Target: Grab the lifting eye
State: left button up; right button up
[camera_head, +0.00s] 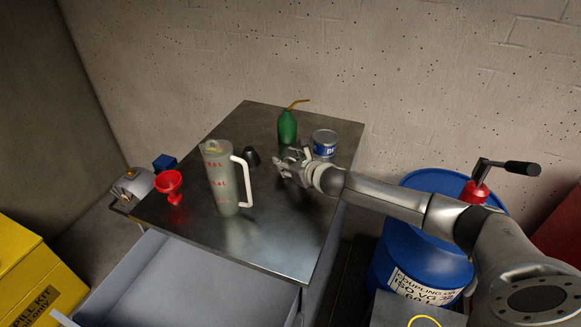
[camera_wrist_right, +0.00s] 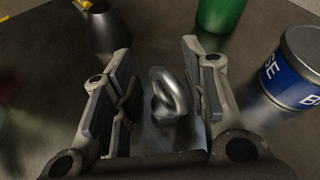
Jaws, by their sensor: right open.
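The lifting eye (camera_wrist_right: 168,97) is a grey metal ring standing on the tabletop. In the right wrist view it lies between the two open fingers of my right gripper (camera_wrist_right: 155,90), nearer the right finger. A contact with either finger cannot be made out. In the head view my right gripper (camera_head: 290,165) is low over the metal table (camera_head: 270,240), and the lifting eye cannot be told apart from the fingers there. My left gripper is not in view.
A blue-labelled tin (camera_head: 324,143) and a green oil can (camera_head: 287,127) stand close behind the gripper. A dark cone-shaped thing (camera_head: 251,159), a clear jug (camera_head: 222,180) and a red funnel (camera_head: 170,184) are to the left. The table's front is clear, above an open drawer (camera_head: 190,280).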

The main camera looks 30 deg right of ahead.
jog(key=shift+w+f, duration=0.2)
jog(key=shift+w, duration=0.35)
jog(key=shift+s+a, duration=0.1)
grip_shut()
